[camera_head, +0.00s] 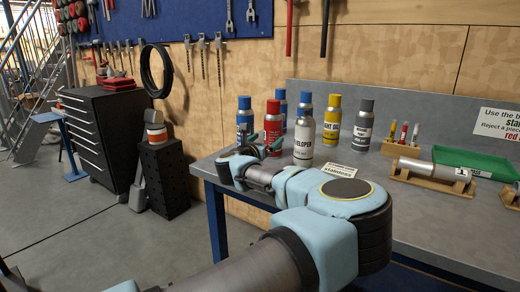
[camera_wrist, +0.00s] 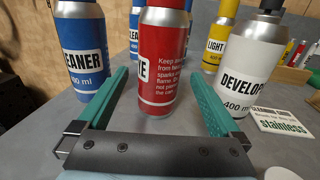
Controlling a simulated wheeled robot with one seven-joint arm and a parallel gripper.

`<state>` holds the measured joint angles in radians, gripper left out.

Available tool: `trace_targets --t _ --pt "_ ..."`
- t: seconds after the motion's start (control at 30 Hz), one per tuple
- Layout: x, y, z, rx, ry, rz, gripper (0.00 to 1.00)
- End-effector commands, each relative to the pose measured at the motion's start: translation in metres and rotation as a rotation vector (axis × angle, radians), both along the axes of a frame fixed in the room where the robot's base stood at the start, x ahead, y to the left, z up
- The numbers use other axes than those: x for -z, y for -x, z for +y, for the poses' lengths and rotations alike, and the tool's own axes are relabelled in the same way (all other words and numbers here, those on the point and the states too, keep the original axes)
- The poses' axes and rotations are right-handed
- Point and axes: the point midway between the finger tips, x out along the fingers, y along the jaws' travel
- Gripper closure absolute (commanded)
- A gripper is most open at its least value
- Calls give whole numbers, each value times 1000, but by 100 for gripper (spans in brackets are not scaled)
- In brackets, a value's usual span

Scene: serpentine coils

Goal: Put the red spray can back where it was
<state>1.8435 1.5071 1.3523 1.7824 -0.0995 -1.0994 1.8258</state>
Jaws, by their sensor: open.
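The red spray can (camera_head: 272,122) stands upright on the grey workbench among other cans. In the wrist view the red can (camera_wrist: 163,62) is in the middle, its top cut off by the frame. My gripper (camera_head: 263,149) is low at the bench's left end, close to the red can. In the wrist view my gripper (camera_wrist: 160,78) is open, with one green finger on each side of the red can. I see a gap between each finger and the can. Part of the can's lower body is hidden by my gripper in the head view.
A white developer can (camera_wrist: 248,68) stands close to the right finger and a blue cleaner can (camera_wrist: 82,50) to the left. Yellow (camera_head: 332,122) and grey (camera_head: 362,128) cans stand to the right. A stainless label card (camera_wrist: 278,122) lies on the workbench (camera_head: 420,220).

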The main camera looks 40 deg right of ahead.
Motion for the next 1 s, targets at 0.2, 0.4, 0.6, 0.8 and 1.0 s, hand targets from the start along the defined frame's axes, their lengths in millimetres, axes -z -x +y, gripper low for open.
trace_targets --t 0.2,0.4,0.6,0.8,1.0 --pt "2 16 36 -1 0 1 0" --pt "0 23 51 0 0 0 0" --pt "-1 23 53 1 0 0 0" --pt "3 -7 74 -82 26 72 0" --pt "30 -117 187 -459 184 422 0"
